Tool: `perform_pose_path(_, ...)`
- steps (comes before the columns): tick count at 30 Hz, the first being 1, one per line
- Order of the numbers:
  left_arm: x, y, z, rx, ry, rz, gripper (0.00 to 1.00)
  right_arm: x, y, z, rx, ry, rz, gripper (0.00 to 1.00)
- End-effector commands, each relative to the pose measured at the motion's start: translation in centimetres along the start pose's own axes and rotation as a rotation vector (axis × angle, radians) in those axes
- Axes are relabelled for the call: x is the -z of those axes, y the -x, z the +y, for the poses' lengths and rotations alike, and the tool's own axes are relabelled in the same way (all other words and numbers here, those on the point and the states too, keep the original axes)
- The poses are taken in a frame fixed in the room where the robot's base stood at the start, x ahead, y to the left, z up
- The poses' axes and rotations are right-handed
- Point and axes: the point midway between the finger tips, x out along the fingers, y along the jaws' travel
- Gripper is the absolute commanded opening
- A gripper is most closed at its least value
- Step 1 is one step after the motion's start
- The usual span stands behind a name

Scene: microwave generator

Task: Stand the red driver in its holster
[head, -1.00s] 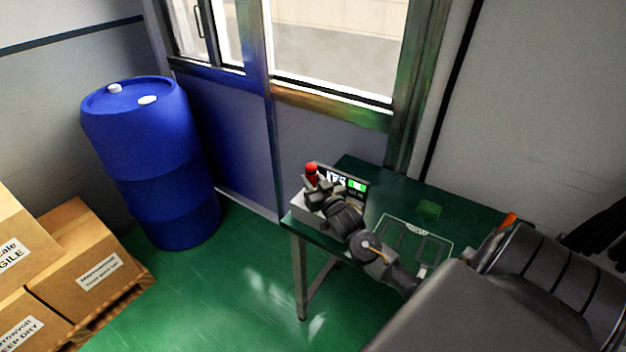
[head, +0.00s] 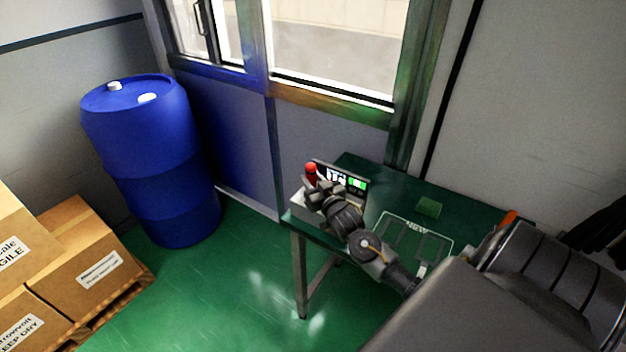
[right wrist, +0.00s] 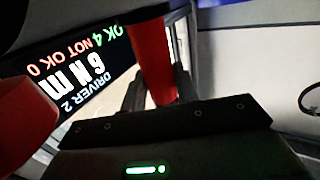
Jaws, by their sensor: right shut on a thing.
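The red driver (head: 311,169) stands roughly upright at the left end of the green table, beside a display unit. My right gripper (head: 314,187) is shut on it, below its red top. In the right wrist view the red driver (right wrist: 151,62) is between the two dark fingers (right wrist: 158,88). Another red rounded shape (right wrist: 25,125) is close to the camera at the left; I cannot tell whether it is part of the holster. The holster is not clearly visible in the head view, where my gripper covers that spot. My left gripper is out of view.
The display unit (head: 352,182) stands right behind the gripper; its screen (right wrist: 85,80) reads DRIVER 2, 6 Nm. An outlined mat (head: 448,243) and a green block (head: 429,208) are on the table (head: 375,180). A blue drum (head: 150,160) and cartons (head: 85,255) stand left.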

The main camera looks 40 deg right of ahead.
Motion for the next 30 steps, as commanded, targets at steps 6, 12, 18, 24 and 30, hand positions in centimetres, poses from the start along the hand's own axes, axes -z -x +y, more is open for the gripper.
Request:
perform_pose_path(6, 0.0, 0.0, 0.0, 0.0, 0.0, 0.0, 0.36, -0.1, 0.0, 0.0, 0.0, 0.0, 0.002, 0.33)
perform_pose_path(12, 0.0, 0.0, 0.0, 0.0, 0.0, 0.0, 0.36, -0.2, 0.0, 0.0, 0.0, 0.0, 0.001, 0.56)
perform_pose_path(18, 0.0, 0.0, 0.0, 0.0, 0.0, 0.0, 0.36, -0.4, 0.0, 0.0, 0.0, 0.0, -0.003, 0.56)
perform_pose_path(24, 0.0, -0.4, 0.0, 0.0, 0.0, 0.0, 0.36, -0.6, 1.4, 0.0, 0.001, 0.0, -0.002, 0.56)
perform_pose_path(30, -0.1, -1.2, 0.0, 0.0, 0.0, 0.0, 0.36, -0.6, 5.4, 0.0, 0.001, -0.001, -0.002, 0.56)
